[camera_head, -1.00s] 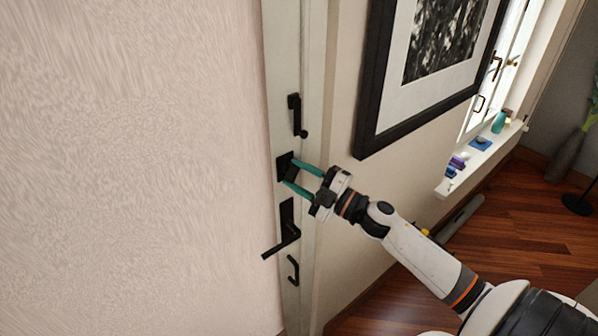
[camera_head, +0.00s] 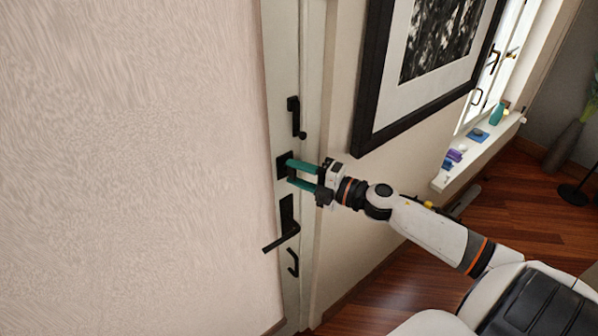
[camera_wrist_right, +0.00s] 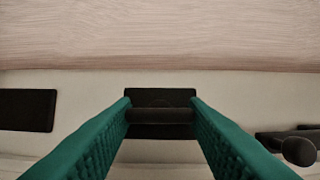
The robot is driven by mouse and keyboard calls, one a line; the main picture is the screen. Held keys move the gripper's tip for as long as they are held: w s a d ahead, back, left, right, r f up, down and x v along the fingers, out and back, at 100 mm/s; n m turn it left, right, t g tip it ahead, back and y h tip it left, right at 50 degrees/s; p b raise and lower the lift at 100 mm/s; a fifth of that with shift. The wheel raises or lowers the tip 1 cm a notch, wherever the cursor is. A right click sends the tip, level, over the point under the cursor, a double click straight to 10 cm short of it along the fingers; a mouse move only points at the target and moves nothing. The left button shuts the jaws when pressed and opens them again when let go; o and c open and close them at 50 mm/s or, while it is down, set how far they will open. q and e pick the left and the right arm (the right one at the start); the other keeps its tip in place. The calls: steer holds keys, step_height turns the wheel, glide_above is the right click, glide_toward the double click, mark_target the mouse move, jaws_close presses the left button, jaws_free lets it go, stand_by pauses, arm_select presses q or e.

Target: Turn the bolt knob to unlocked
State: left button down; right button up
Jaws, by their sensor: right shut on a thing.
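The bolt knob (camera_wrist_right: 160,114) is a dark bar on a black square plate (camera_head: 283,165), set on the pale door edge between an upper latch and a lever handle. In the right wrist view the bar lies level across the plate (camera_wrist_right: 160,94). My right gripper (camera_head: 290,171) has teal fingers and is shut on the knob, one finger at each end of the bar in the right wrist view (camera_wrist_right: 160,105). In the head view the fingers mostly hide the knob. Its lock state cannot be read. My left gripper is not in view.
Above the bolt is a black latch (camera_head: 294,115) with a round knob. Below are a lever handle (camera_head: 284,238) and a small hook-like pull (camera_head: 293,263). A framed picture (camera_head: 366,105) hangs right of the door. A windowsill (camera_head: 480,152) holds small items.

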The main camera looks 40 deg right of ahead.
stand_by(0.3)
steer(key=o, duration=1)
steer(key=b+v, duration=0.3)
steer(key=v, duration=0.9)
